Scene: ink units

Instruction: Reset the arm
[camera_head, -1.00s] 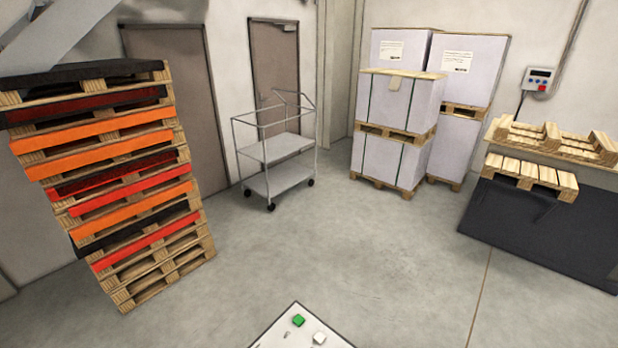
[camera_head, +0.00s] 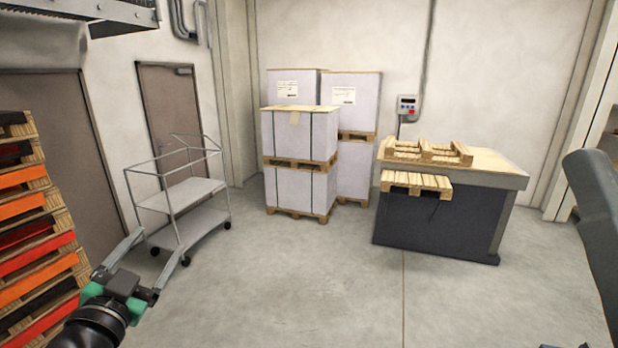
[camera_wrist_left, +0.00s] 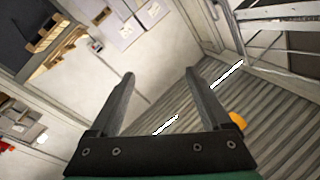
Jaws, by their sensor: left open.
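My left gripper (camera_head: 165,245) is at the lower left of the head view, its two grey fingers apart and pointing up and to the right. Nothing is between them. In the left wrist view the same gripper (camera_wrist_left: 160,74) shows two dark fingers spread wide with empty space between. A dark grey arm link of mine stands at the right edge of the head view. My right gripper is not in view.
A stack of coloured pallets (camera_head: 38,240) stands at the left edge. A wire-frame cart (camera_head: 180,197) is behind my left gripper. Wrapped boxes (camera_head: 300,150) on pallets stand at the back. A workbench (camera_head: 510,172) holds wooden pallets. The middle floor is clear.

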